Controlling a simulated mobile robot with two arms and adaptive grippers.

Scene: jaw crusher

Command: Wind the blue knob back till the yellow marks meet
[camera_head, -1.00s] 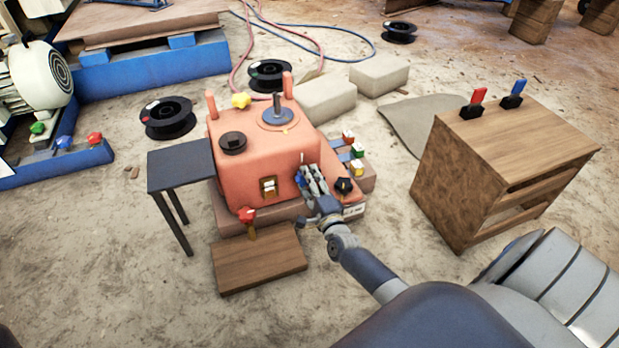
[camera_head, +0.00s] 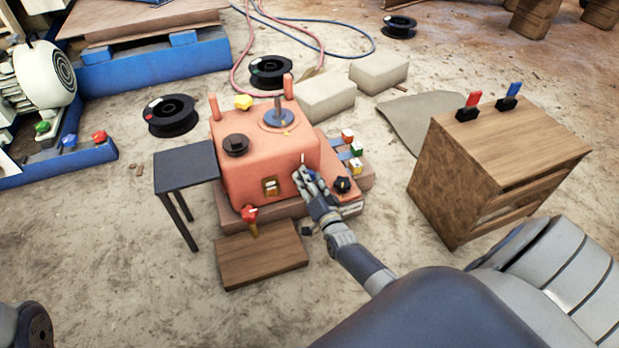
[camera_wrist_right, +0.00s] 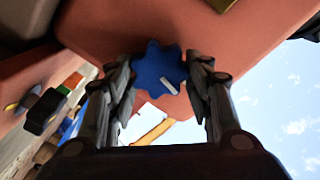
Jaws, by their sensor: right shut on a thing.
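The blue knob (camera_wrist_right: 155,66) has a scalloped rim and one pale mark (camera_wrist_right: 170,87) on its face. It sits on the side of the salmon-coloured machine (camera_head: 240,185). My right gripper (camera_wrist_right: 160,78) is shut on the blue knob, one finger on each side in the right wrist view. In the head view my right gripper (camera_head: 304,181) is against the machine's front right side and covers the knob. I cannot make out a matching yellow mark on the machine beside the knob. My left gripper is not in view.
A black knob (camera_head: 342,185) and several small coloured switches (camera_head: 355,166) are close to the right gripper. A wooden cabinet (camera_head: 450,190) stands right; a dark side table (camera_head: 185,165) stands left.

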